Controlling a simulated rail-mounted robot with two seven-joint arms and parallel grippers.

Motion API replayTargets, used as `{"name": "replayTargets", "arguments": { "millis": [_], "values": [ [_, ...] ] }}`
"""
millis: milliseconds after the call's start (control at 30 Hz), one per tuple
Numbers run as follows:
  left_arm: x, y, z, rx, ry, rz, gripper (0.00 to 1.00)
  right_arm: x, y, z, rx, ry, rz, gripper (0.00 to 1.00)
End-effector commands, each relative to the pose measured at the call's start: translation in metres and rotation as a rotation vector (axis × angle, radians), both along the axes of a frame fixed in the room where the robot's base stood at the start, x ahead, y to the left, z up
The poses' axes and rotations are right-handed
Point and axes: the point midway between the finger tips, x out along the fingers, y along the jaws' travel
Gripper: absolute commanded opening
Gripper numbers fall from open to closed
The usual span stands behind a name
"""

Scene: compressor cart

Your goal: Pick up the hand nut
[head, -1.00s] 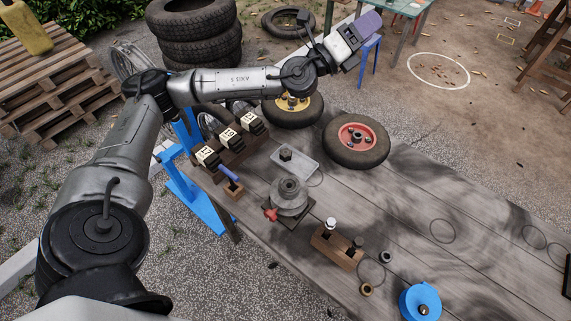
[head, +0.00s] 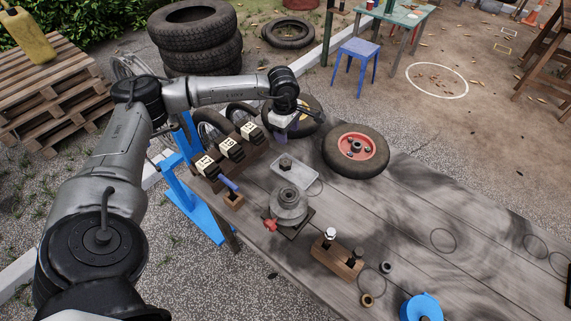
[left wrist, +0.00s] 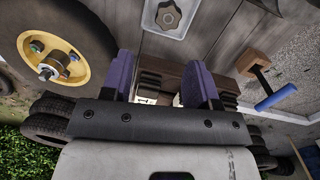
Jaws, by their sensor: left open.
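The hand nut, a dark star-shaped knob (head: 285,163), lies in a shallow clear-grey tray (head: 307,176) on the wooden table. In the left wrist view the hand nut (left wrist: 168,17) shows near the top edge, with the tray (left wrist: 182,31) around it. My left gripper (head: 281,138) hangs over the back left part of the table, just behind the tray and apart from the nut. In the left wrist view its purple fingers (left wrist: 160,75) are spread, with nothing held between them. My right gripper is not in view.
A wheel with a yellow hub (left wrist: 62,62) is beside the gripper. A red-hubbed wheel (head: 356,150) lies right of the tray. Numbered dark blocks (head: 231,149) stand left. A grey stepped part (head: 289,205) and a wooden block with pegs (head: 337,255) sit in front.

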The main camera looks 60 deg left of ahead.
Motion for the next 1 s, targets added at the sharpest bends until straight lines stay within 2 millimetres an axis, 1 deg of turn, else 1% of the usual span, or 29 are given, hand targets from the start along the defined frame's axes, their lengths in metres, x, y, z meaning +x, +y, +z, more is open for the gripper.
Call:
{"name": "replayTargets", "arguments": {
  "millis": [100, 167, 267, 500, 633, 733, 1000],
  "values": [
    [-0.012, 0.003, -0.001, 0.023, 0.072, -0.057, 0.55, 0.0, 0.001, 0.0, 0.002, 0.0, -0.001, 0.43],
    [-0.012, 0.003, -0.004, 0.023, 0.073, -0.082, 0.55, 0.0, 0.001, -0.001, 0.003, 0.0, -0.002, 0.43],
    [-0.012, 0.003, -0.017, 0.022, 0.073, -0.099, 0.55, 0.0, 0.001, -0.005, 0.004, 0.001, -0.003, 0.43],
    [-0.011, 0.003, -0.058, 0.022, 0.071, -0.1, 0.55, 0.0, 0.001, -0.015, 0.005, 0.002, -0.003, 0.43],
    [-0.011, 0.003, -0.075, 0.021, 0.069, -0.099, 0.55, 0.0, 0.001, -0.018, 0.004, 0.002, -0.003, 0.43],
    [-0.011, 0.003, -0.083, 0.021, 0.07, -0.1, 0.55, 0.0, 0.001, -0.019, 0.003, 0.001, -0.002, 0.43],
    [-0.011, 0.003, -0.091, 0.021, 0.068, -0.1, 0.55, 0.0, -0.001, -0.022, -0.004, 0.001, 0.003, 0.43]
  ]
}}
